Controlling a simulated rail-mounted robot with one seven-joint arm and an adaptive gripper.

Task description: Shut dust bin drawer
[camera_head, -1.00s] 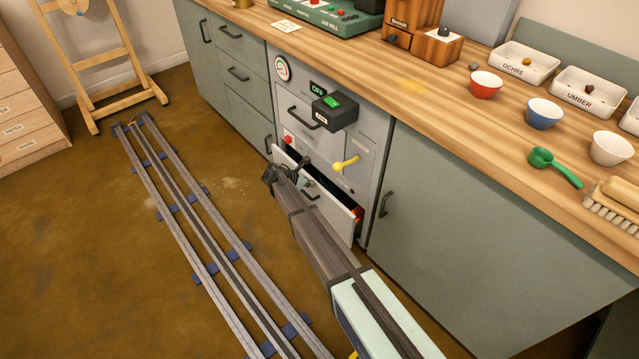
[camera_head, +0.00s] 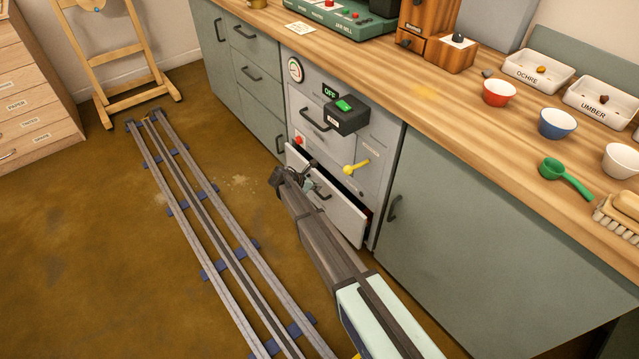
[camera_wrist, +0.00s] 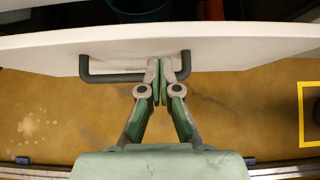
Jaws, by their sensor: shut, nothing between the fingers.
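The dust bin drawer (camera_head: 340,211) is the lowest drawer of the grey machine cabinet under the bench. It stands partly open, with a dark gap above its pale front. Its dark bar handle (camera_wrist: 86,68) shows in the wrist view. My gripper (camera_head: 308,180) is shut and empty, with its fingertips at the drawer front. Part of the drawer front is hidden behind my arm in the head view.
Above the drawer are a yellow lever (camera_head: 355,167), a black box with a green switch (camera_head: 346,115) and a red button (camera_head: 299,140). A green-grey cabinet door (camera_head: 450,220) stands at the right. Floor rails (camera_head: 205,225) run along the left. Bowls and trays stand on the worktop.

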